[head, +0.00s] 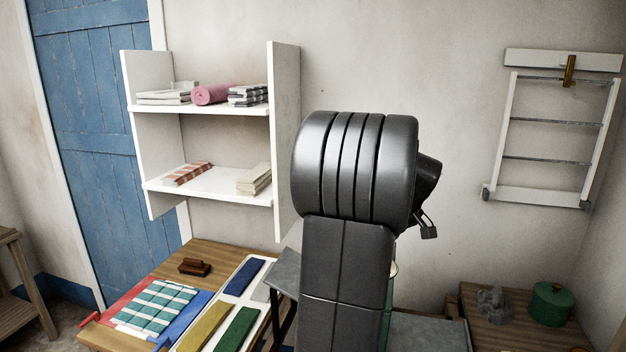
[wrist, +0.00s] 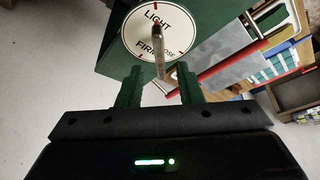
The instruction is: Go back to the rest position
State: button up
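My gripper (wrist: 159,76) shows in the wrist view with its two dark green fingers well apart. A round white dial (wrist: 135,38) with the words "LIGHT" and "FIRE" lies just beyond the fingertips on a dark green box (wrist: 210,38). A metal lever (wrist: 159,50) on the dial points down toward the gap between the fingers. Neither finger appears to touch it, though I cannot tell the depth. In the head view my arm fills the middle and hides the gripper and most of what is behind it.
A white shelf (head: 200,188) with folded cloths hangs at left above a wooden table (head: 222,258) with cloths and coloured strips. A wall rack (head: 552,187) hangs at right. A green pot (head: 550,303) stands on a low wooden surface (head: 500,335). In the wrist view a red bar (wrist: 215,68) crosses right of the fingers.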

jog(key=x, duration=0.3)
jog(key=shift+f, duration=0.1)
dwell(0.3)
jog(key=b+v, duration=0.1)
jog(key=v, duration=1.2)
jog(key=p+x, duration=0.1)
jog(key=x, duration=1.2)
jog(key=shift+a+m+h+p, duration=0.15)
jog(key=shift+m+h+p, duration=0.2)
jog(key=shift+m, duration=0.75)
jog(key=shift+m+t+h, duration=0.3)
jog(key=shift+m+h, duration=0.45)
jog(key=shift+m, duration=0.95)
jog(key=shift+a+m+h, duration=0.15)
jog(key=shift+m+h, duration=0.35)
jog(key=shift+m, duration=0.9)
